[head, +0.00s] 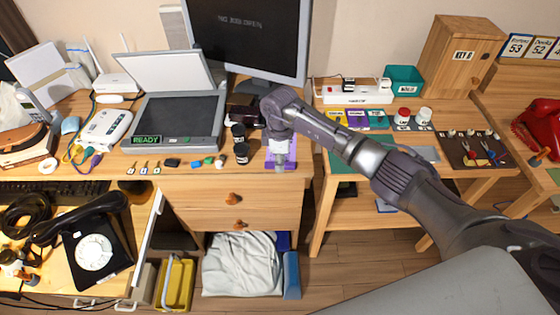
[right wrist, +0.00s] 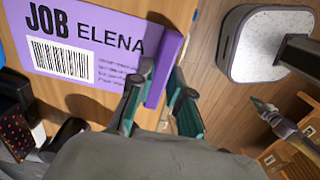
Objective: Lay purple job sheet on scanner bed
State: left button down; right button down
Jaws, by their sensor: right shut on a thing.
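The purple job sheet (head: 272,165) lies at the front edge of the wooden desk, partly hidden by my right gripper (head: 281,163). My left gripper is not in view.
A monitor (head: 248,40) stands behind. A black dial phone (head: 93,252) is at the lower left. A side table with tools (head: 470,150) is at the right.

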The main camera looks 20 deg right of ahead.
dwell(0.3)
jog(key=shift+r+p, duration=2.3)
jog(key=shift+r, duration=0.2)
